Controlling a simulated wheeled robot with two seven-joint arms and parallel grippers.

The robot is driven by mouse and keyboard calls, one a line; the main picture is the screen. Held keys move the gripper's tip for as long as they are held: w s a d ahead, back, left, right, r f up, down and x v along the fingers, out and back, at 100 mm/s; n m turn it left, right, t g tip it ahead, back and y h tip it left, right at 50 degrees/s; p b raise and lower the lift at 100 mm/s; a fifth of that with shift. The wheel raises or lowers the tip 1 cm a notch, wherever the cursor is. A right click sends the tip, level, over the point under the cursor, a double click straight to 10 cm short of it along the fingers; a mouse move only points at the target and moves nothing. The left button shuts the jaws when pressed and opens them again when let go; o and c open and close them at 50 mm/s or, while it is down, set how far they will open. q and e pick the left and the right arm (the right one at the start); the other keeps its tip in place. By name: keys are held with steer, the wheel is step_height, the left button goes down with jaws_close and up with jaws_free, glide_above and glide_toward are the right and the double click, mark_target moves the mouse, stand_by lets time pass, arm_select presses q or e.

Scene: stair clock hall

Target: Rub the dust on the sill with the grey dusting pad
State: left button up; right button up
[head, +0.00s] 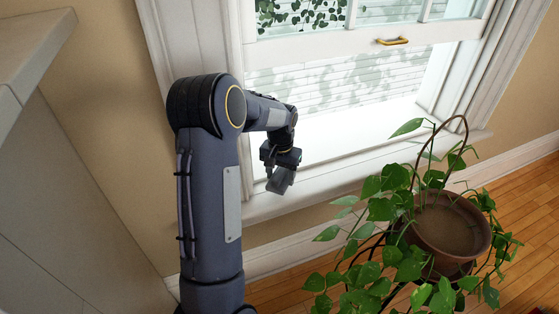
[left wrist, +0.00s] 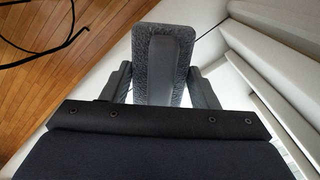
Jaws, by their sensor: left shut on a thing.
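My left gripper (head: 282,170) is shut on the grey dusting pad (head: 281,181), just above the white window sill (head: 340,177) near its left end. In the left wrist view the pad (left wrist: 175,42) shows a fuzzy grey rim around a smooth darker grip, with the fingers of my left gripper (left wrist: 162,85) on both sides of it. I cannot tell whether the pad touches the sill. I cannot make out any dust on the sill. My right gripper is not in view.
A potted plant (head: 446,230) with trailing leaves stands in front of the sill's right part, and some leaves reach up near the sill. The lower window sash (head: 370,42) with a brass handle is raised. A pale ledge (head: 30,45) is at the far left.

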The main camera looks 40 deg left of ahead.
arm_select(q)
steer(key=shift+r+p, duration=1.15)
steer(key=shift+r, duration=0.6)
